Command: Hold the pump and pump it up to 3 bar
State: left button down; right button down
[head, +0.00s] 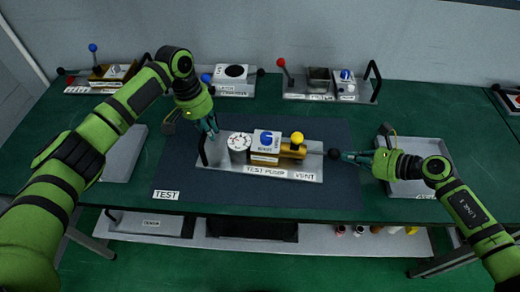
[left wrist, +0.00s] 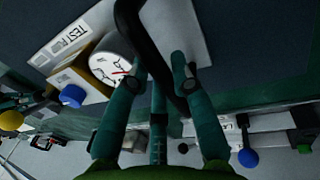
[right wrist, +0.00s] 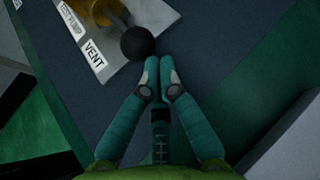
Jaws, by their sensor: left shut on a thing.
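The test pump is a grey base plate (head: 215,160) with a white round gauge (head: 239,142), a brass cylinder (head: 292,151), a yellow ball knob (head: 297,137) and a black ball (head: 334,154) at its right end. My left gripper (head: 210,127) is shut on the black handle (left wrist: 130,18) at the plate's left end. The gauge's red needle shows in the left wrist view (left wrist: 110,66), but its value is too small to read. My right gripper (right wrist: 160,70) has its fingertips together beside the black ball; I cannot tell whether they touch it.
The pump stands on a dark mat (head: 180,170) on the green table (head: 140,200). Grey trays stand left (head: 124,160) and right (head: 426,190) of the mat. Several lever devices line the back, including one with a red knob (head: 281,62).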

aim_at(339, 154)
jog(key=shift+a, duration=0.95)
jog(key=shift+w+a, duration=0.15)
jog(key=shift+a, duration=0.6)
jog(key=shift+a, duration=0.7)
jog(key=shift+s+d, duration=0.2)
jog(key=shift+d, duration=2.85)
